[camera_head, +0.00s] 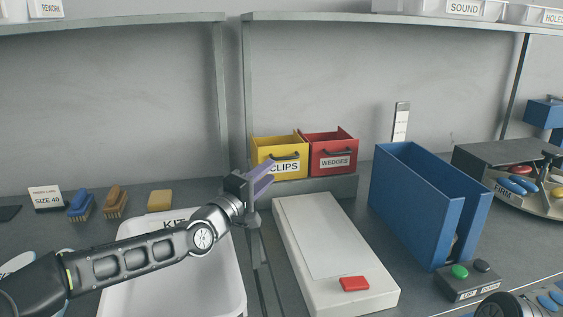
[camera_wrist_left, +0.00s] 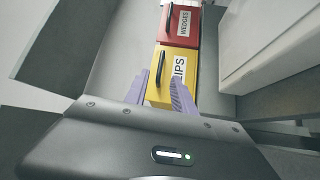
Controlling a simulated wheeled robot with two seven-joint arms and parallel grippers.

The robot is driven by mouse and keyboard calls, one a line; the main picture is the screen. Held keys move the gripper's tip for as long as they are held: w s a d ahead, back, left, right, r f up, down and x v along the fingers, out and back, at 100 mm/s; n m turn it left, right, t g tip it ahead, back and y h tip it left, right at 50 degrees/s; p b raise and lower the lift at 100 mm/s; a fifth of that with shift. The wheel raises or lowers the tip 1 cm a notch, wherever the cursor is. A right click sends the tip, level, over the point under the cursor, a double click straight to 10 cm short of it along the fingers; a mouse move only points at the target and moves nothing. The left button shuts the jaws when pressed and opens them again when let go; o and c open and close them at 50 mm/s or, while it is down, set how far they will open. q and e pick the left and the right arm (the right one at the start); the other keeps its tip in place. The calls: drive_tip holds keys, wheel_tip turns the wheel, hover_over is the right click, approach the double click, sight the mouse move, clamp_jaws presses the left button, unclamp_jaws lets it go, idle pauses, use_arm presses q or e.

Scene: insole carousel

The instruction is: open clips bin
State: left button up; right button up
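The yellow clips bin (camera_head: 262,155) stands on a low grey ledge at the back, left of the red wedges bin (camera_head: 318,166). It has a dark bar handle and a white label on its front. My left gripper (camera_head: 264,178) is in front of the clips bin, its purple fingers pointing at it. In the left wrist view the fingers (camera_wrist_left: 165,92) are spread apart, with the yellow front (camera_wrist_left: 180,62) and its dark handle (camera_wrist_left: 161,67) seen beyond and between them. Nothing shows as held. My right gripper is not in view.
A white kit tray (camera_head: 222,285) lies below my left arm. A white box with a red button (camera_head: 354,284) sits in front of the bins. A tall blue bin (camera_head: 410,215) stands to the right, with a button box (camera_head: 468,283) before it. Brushes (camera_head: 115,200) lie at left.

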sight(283, 159)
use_arm(q)
drive_tip(key=x, duration=0.7)
clamp_jaws()
idle(1.4)
